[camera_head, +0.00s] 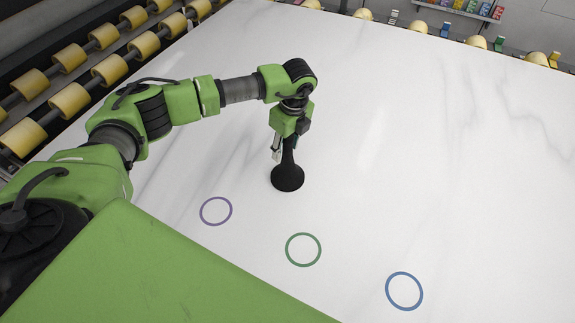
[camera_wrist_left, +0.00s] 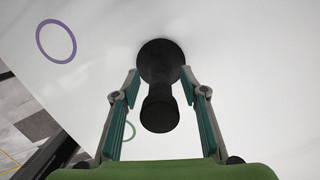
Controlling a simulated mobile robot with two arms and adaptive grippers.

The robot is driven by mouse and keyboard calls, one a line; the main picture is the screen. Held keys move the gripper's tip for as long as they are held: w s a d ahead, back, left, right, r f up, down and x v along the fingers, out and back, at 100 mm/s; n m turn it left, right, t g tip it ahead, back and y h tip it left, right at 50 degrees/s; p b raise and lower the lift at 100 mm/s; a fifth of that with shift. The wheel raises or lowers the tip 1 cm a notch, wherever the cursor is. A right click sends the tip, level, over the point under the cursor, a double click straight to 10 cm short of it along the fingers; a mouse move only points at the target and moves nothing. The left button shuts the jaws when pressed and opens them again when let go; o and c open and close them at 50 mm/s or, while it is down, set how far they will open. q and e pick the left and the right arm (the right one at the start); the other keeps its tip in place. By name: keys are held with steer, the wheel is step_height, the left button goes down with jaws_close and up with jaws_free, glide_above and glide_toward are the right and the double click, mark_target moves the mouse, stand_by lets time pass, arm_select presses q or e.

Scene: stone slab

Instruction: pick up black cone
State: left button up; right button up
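The black cone (camera_head: 288,177) stands upright on the white stone slab (camera_head: 400,180), with a wide round base and a narrow neck. My left gripper (camera_head: 284,150) is right over it, pointing down, with its fingers around the upper part. In the left wrist view the cone (camera_wrist_left: 160,112) shows between the two fingers of my left gripper (camera_wrist_left: 160,85). The fingers are spread, with a gap on each side of the cone's top. My right gripper is in neither view.
A purple ring (camera_head: 216,211), a green ring (camera_head: 303,249) and a blue ring (camera_head: 404,291) are marked on the slab near the cone. Yellow rollers (camera_head: 70,99) line the left edge. The slab's right side is clear.

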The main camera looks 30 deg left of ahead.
arm_select(q)
jaws_close()
steer(key=shift+r, duration=0.1)
